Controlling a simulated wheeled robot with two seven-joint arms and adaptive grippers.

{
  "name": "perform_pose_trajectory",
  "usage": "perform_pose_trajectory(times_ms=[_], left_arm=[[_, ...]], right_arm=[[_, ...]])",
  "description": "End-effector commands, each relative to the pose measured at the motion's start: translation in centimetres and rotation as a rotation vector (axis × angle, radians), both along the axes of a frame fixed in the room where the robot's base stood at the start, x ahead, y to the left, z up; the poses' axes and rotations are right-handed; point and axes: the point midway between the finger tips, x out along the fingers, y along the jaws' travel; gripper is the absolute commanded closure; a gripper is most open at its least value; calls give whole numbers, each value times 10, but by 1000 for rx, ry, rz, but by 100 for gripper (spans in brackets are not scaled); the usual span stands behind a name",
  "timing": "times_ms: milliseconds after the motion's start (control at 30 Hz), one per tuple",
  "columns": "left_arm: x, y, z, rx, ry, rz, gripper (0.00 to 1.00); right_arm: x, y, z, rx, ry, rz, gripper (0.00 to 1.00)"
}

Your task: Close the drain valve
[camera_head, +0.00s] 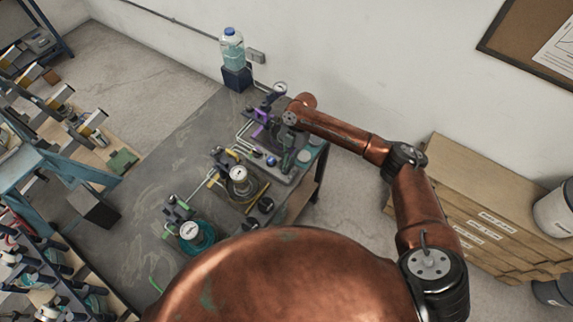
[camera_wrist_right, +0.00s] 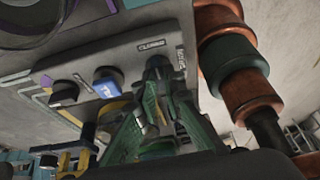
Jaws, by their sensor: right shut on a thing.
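My right gripper (camera_wrist_right: 160,105) has dark green fingers that close around a dark lever handle (camera_wrist_right: 157,66) on the front of a grey panel (camera_wrist_right: 120,55) in the right wrist view. I take this handle to be the drain valve's lever. A label reading "CLOSED" (camera_wrist_right: 152,44) is just above the handle, and a second, sideways label (camera_wrist_right: 180,58) is to its right. The fingers hide much of the handle, so its exact angle is unclear. In the head view my right gripper (camera_head: 288,153) is small and dark over the far bench unit. My left gripper is out of view.
A blue knob (camera_wrist_right: 107,83) and a dark knob (camera_wrist_right: 64,93) sit left of the handle. Other units with gauges (camera_head: 239,174) (camera_head: 190,231) stand on the grey bench (camera_head: 135,205). A water bottle (camera_head: 232,50) stands behind.

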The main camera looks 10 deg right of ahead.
Motion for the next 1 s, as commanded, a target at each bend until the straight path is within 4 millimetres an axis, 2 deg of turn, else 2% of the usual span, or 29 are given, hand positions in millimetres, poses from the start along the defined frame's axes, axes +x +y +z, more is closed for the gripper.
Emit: perform_pose_trajectory(times_ms=[100,133,400,633,767,1000], left_arm=[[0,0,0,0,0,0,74],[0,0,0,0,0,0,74],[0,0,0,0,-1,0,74],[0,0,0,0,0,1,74],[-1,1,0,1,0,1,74],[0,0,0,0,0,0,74]], right_arm=[[0,0,-1,-1,0,1,100],[0,0,-1,-1,0,1,91],[0,0,-1,-1,1,0,74],[0,0,0,0,0,0,74],[3,-2,7,0,-1,0,74],[15,-14,48,0,-4,-1,74]])
